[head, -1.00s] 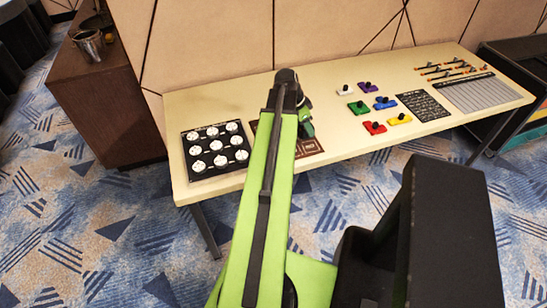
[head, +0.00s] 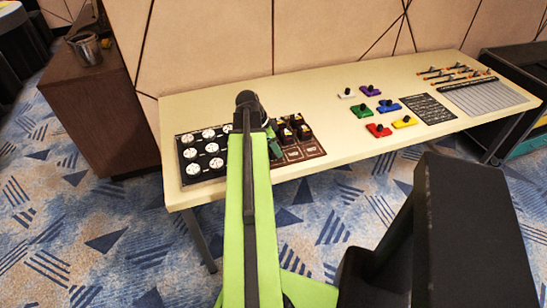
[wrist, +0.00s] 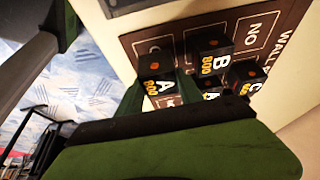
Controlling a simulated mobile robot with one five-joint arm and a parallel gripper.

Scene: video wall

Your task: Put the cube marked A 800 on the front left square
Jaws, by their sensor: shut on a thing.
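In the wrist view, a black cube marked A 800 (wrist: 155,69) sits between the green fingers of my gripper (wrist: 160,92), which is shut on it. It is over or on the near-left part of a brown mat (wrist: 140,42) with outlined squares; I cannot tell whether it touches. Black cubes marked B 800 (wrist: 211,50) and C (wrist: 247,74) and another partly hidden cube (wrist: 212,84) stand to its right. In the head view my gripper (head: 272,146) is at the mat's left side, and my arm hides the mat's left edge and the front left square.
A black panel with white round dials (head: 205,152) lies left of the mat, close to my arm. Coloured blocks with black knobs (head: 362,110), a dark printed sheet (head: 428,108) and a grey ribbed board (head: 485,95) lie to the right. Table between mat and blocks is clear.

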